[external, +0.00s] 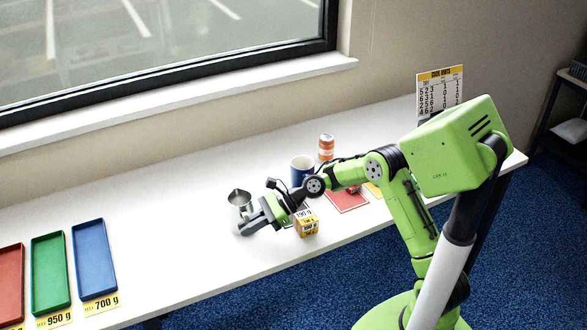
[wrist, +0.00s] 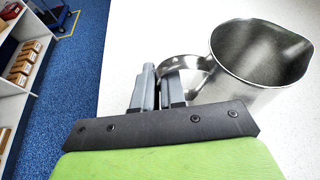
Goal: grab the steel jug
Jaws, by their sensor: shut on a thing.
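The steel jug (external: 238,203) stands upright on the white table in the external view, left of my gripper (external: 256,220). In the wrist view the jug (wrist: 262,55) is at upper right, open and empty inside as far as I see. Its handle loops to the left, and my gripper (wrist: 160,88) is shut on that handle. The gripper's fingers partly hide the handle. In the external view the gripper covers the jug's right side.
A yellow box marked 190 g (external: 306,224) is close to the right of my gripper. A blue mug (external: 301,166), an orange can (external: 326,148) and a red mat (external: 348,202) are farther right. Blue (external: 110,287), green (external: 65,300) and red (external: 19,300) trays lie left; table between is clear.

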